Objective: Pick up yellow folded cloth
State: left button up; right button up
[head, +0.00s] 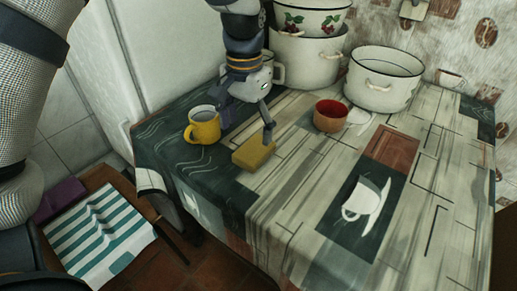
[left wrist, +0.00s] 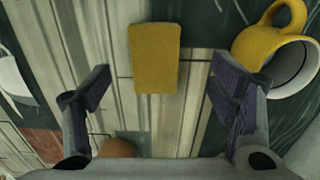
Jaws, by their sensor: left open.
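The yellow folded cloth (head: 254,155) lies flat on the patterned tablecloth near the table's front left. In the left wrist view the cloth (left wrist: 155,57) shows as an upright rectangle ahead, between the lines of the two fingers. My left gripper (head: 249,124) points down above the table, just behind the cloth in the head view. Its fingers (left wrist: 160,88) are spread wide with nothing between them. One fingertip overlaps the cloth's back edge in the head view; I cannot tell the exact height gap. My right gripper is not in view.
A yellow mug (head: 205,128) stands close left of the cloth; it also shows in the left wrist view (left wrist: 262,52). A red bowl (head: 330,117) and white enamel pots (head: 384,80) stand behind. A chair with a striped cloth (head: 100,232) is at left. The table's front right is clear.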

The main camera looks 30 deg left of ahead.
aim_at(251, 151)
pick_arm(q)
jog(key=f, duration=0.6)
jog(key=shift+w+d+f, duration=0.1)
jog(key=shift+d+f, duration=0.1)
jog(key=shift+d, duration=0.15)
jog(key=c, duration=1.2)
